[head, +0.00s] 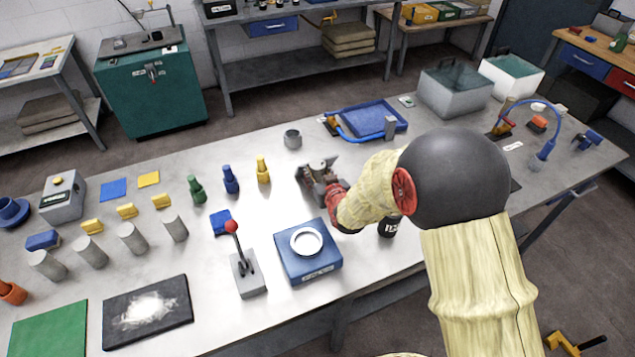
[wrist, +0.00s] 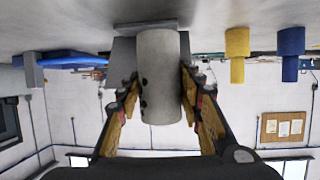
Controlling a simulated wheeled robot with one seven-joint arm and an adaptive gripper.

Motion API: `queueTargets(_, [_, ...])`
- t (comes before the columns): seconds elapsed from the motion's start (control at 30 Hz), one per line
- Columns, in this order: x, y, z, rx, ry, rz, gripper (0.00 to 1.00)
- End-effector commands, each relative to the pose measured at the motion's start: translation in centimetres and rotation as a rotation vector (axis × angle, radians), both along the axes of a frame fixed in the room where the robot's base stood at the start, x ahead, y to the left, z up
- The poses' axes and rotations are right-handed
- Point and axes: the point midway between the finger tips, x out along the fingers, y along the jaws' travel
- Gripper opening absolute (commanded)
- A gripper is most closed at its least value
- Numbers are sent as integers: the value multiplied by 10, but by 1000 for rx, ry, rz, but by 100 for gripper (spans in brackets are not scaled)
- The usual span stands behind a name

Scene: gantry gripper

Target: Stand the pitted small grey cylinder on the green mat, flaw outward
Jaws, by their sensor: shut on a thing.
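My gripper (wrist: 160,100) is shut on a small grey cylinder (wrist: 165,60), with one finger on each side in the wrist view. Dark pits show down the cylinder's left side in that view, near the left finger. The cylinder's end at the top of that picture is at a flat grey plate (wrist: 128,27); I cannot tell whether they touch. In the head view my gripper (head: 314,177) is over the middle of the table, and the held cylinder cannot be made out clearly there. The green mat (head: 48,332) lies bare at the table's front left, far from my gripper.
Several grey cylinders (head: 132,238) stand in a row at left, behind a black pad (head: 148,312) with a white patch. A red-knobbed lever (head: 247,272) and a blue box with a white ring (head: 308,262) stand between gripper and mat. Coloured pegs (head: 230,180) stand farther back.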

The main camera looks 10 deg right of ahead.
Motion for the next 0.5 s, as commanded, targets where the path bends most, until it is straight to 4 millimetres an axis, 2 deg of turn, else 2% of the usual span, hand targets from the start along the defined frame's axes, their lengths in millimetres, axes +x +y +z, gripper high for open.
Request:
queueTargets(0.2, [0,0,-31,0,2,0,0])
queueTargets(0.5, [0,0,-32,0,-1,0,0])
